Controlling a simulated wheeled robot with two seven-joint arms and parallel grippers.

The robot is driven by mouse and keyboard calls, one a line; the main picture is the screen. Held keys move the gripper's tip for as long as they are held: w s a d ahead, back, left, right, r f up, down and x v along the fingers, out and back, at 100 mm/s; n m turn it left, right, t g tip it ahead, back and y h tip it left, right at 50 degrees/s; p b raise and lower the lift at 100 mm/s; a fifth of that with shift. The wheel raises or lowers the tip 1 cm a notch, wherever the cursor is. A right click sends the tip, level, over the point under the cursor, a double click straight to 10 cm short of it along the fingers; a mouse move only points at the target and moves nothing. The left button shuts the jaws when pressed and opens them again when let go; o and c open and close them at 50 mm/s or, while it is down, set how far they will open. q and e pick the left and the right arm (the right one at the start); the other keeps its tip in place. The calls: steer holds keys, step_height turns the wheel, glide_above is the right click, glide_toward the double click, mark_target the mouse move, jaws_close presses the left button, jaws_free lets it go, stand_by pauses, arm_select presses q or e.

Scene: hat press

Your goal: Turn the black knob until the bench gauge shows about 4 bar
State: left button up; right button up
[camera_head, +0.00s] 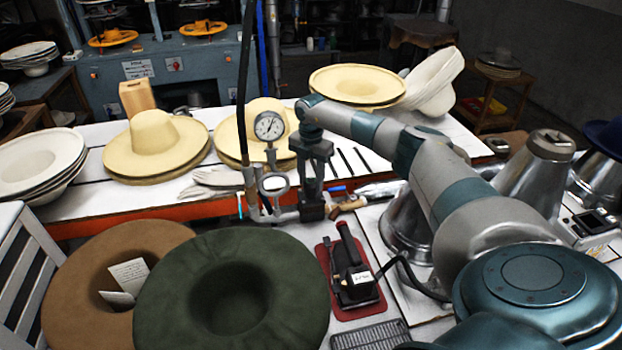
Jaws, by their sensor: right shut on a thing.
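The bench gauge (268,126) is a round white dial with a dark rim, standing on a pipe fitting at the table's front edge. Its needle is too small to read surely. My left gripper is not in view.
A black hose (246,75) hangs down left of the gauge. Straw hats (155,145) stand on the white table behind. A green hat (232,290), a brown hat (75,285) and a black iron (352,270) on a red mat lie in front. Metal cones stand at right.

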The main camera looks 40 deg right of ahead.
mark_target(311, 180)
steer(key=shift+r, duration=0.15)
steer(key=o, duration=1.1)
steer(key=shift+c, duration=0.2)
steer(key=shift+r+b, duration=0.3)
steer(key=shift+r, duration=0.2)
step_height(311, 180, up, 16)
steer(key=b, duration=0.5)
steer(key=shift+r, duration=0.15)
steer(key=shift+s, duration=0.1)
